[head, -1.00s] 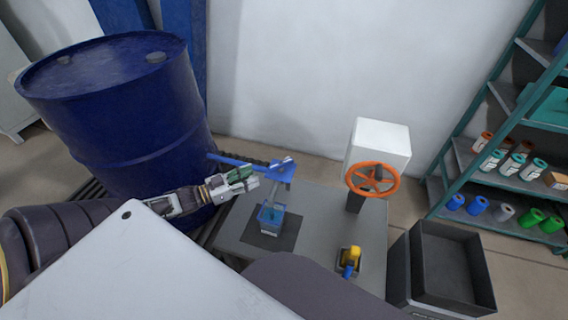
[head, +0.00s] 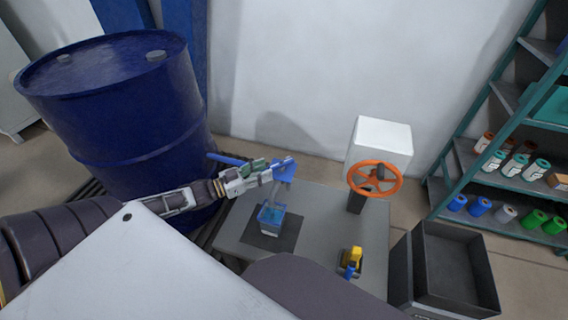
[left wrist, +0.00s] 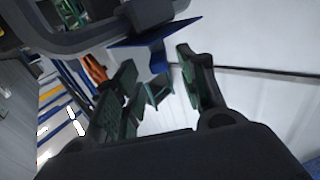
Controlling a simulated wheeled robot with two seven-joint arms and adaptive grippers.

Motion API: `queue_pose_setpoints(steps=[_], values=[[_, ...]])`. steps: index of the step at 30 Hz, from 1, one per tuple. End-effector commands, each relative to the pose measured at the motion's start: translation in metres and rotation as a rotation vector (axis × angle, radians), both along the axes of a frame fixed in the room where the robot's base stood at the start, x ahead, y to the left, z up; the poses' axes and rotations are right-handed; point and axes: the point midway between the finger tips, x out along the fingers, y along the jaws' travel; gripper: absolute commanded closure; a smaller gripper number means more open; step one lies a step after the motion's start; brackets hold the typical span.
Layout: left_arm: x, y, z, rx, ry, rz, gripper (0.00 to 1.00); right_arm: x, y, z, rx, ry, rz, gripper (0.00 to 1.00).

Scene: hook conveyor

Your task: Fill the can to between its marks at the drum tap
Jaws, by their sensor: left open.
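The blue drum (head: 120,115) stands at the left. Its tap (head: 284,168), with a blue top and a pale spout, is over the grey table. The clear can (head: 271,216) stands below the spout on a dark pad and shows blue inside. Its marks and exact level are too small to read. My left gripper (head: 268,172) is open beside the tap's blue top, on its left. In the left wrist view the spread green-padded fingers (left wrist: 160,85) have a blue flat part (left wrist: 155,48) of the tap just beyond them. My right gripper is not seen.
An orange handwheel (head: 374,179) on a white box stands at the table's back right. A small yellow and blue object (head: 351,262) sits at the table's front. A dark open bin (head: 455,270) and shelves with coloured cans (head: 505,160) are at the right.

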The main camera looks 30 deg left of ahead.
Motion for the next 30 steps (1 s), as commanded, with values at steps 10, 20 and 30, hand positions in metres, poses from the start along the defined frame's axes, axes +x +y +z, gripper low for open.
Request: queue_pose_setpoints(steps=[10,20,30], values=[[0.02,-0.012,-0.001,0.0,0.0,0.0,0.59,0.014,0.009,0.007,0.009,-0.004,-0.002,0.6],[0.038,-0.021,0.0,0.0,-0.001,0.0,0.59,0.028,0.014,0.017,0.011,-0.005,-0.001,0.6],[0.056,-0.032,0.0,0.0,-0.001,0.0,0.59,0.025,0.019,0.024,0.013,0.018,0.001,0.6]])
